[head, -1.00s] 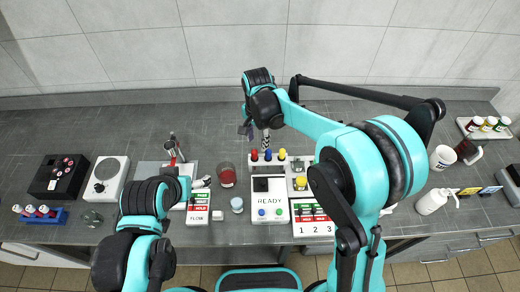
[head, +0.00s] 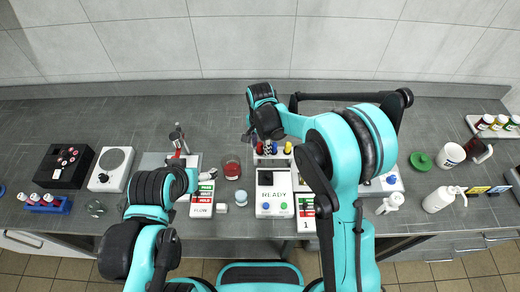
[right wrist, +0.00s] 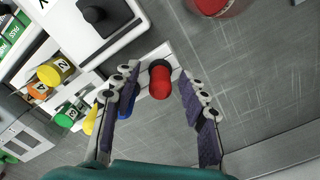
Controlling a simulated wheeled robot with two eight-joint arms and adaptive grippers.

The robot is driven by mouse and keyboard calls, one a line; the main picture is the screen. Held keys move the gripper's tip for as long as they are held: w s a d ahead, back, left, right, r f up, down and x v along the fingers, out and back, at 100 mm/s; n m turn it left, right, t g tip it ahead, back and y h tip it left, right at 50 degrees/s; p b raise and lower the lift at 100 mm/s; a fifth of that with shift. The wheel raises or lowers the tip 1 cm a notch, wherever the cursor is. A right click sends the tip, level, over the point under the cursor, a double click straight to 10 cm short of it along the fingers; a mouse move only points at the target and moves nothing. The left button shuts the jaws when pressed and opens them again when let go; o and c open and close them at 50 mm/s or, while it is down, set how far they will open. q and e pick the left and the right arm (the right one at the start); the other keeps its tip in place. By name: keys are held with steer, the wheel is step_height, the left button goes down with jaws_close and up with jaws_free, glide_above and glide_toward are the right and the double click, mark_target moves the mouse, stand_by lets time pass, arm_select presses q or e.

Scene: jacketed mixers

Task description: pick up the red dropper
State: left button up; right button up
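The red dropper (right wrist: 160,82) stands with its rounded red bulb toward the camera in the right wrist view, in a pale rack (right wrist: 158,57). It also shows in the head view (head: 259,149) at the left end of the row. My right gripper (right wrist: 159,78) is open, with one finger on each side of the red dropper and visible gaps to both. In the head view the right gripper (head: 268,139) is over the rack. A yellow dropper (head: 288,147) stands to the right; a blue one is partly hidden.
A white device (head: 272,202) stands just in front of the rack. A glass with red contents (head: 231,167) is to the left. Bare grey counter lies behind the rack.

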steer(key=c, duration=0.8)
step_height(320, 180, up, 10)
steer(key=shift+f+p, duration=0.2)
steer(key=shift+p, duration=0.8)
arm_select(q)
step_height(320, 180, up, 5)
steer(key=p, duration=0.3)
steer(key=shift+r, duration=0.15)
arm_select(e)
step_height(320, 180, up, 5)
steer(key=shift+r, duration=0.2)
steer(key=shift+s, duration=0.1)
